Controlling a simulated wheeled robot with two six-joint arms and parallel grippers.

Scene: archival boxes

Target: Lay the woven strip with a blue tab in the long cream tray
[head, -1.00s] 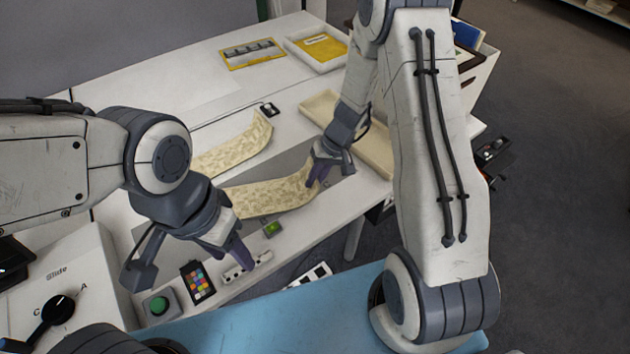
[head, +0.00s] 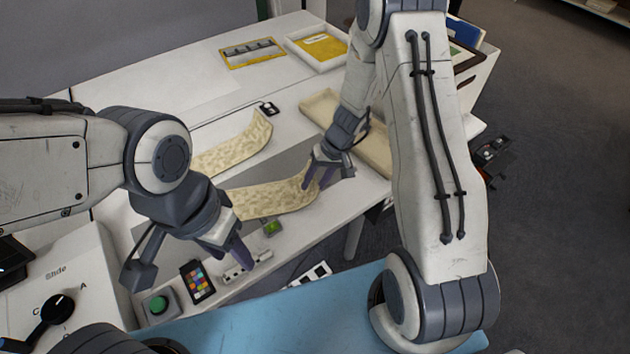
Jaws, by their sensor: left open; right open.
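Two patterned cream woven strips lie on the table. The front strip (head: 268,198) lies partly on a grey mat, its right end curving up beside my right gripper (head: 318,182). The rear strip (head: 238,147) lies further back, its left end hidden by my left arm. No blue tab shows on either. My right gripper is open, its fingers at the front strip's right end. The long cream tray (head: 318,104) stands behind it, partly covered by my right arm. My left gripper (head: 236,254) is open and empty near the table's front edge, left of the front strip's near side.
A colour chart (head: 197,282), a green button box (head: 158,305) and a small green-screened device (head: 272,228) sit along the front. A tray with a yellow folder (head: 321,47) and a yellow-framed item (head: 252,53) are at the back. The back left table is clear.

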